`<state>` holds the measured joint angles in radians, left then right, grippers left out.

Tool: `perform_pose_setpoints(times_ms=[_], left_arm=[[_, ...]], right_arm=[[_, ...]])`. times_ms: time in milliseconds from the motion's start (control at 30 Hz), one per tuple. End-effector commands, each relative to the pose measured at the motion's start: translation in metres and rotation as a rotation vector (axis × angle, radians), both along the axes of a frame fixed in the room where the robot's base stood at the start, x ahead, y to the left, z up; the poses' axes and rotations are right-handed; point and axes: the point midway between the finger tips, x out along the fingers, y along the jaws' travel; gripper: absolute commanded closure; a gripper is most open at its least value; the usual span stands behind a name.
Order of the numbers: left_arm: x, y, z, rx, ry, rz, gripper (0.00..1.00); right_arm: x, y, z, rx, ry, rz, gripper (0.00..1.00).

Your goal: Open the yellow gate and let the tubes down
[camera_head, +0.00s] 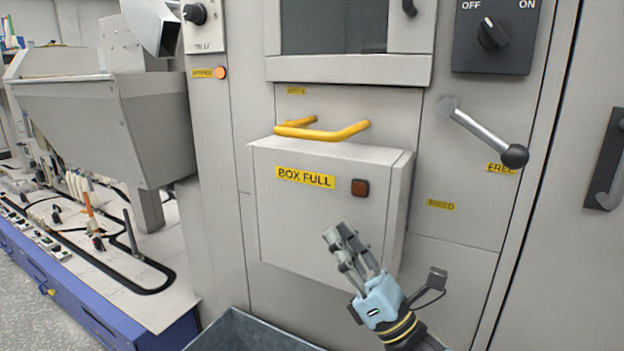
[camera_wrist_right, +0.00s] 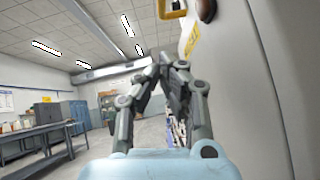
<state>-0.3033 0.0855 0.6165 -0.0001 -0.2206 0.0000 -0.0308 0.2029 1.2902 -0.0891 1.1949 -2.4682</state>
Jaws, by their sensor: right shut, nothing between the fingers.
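A yellow bar handle (camera_head: 322,131) sits just above the top of a grey box front (camera_head: 330,222) labelled BOX FULL. I take this bar to be part of the yellow gate. A piece of it shows at the top of the right wrist view (camera_wrist_right: 173,14). My right gripper (camera_head: 338,240) is in front of the lower right part of the box, below the handle and apart from it. Its fingers are shut and empty, and in the right wrist view the fingertips (camera_wrist_right: 170,65) meet. I see no tubes inside the box. My left gripper is out of view.
A blue-grey bin (camera_head: 250,335) stands below the box. A lever with a black knob (camera_head: 514,156) sticks out at the right, near a FREE label (camera_head: 501,169). A dark red lamp (camera_head: 359,187) is on the box front. A machine (camera_head: 110,110) fills the left side.

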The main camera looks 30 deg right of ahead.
Motion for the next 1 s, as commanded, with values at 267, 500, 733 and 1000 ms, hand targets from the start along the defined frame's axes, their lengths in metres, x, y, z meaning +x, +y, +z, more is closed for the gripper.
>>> perform_pose_setpoints(times_ms=[267,500,733,1000], left_arm=[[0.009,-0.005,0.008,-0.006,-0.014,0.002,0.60],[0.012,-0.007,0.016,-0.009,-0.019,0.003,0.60],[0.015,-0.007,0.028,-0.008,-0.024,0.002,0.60],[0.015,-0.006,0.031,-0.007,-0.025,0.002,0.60]], right_arm=[[0.026,0.009,0.030,0.001,-0.005,0.000,1.00],[0.062,0.022,0.066,0.001,-0.004,0.000,1.00],[0.070,0.019,0.098,0.000,-0.002,0.000,1.00],[0.071,0.017,0.108,0.001,0.001,0.000,1.00]])
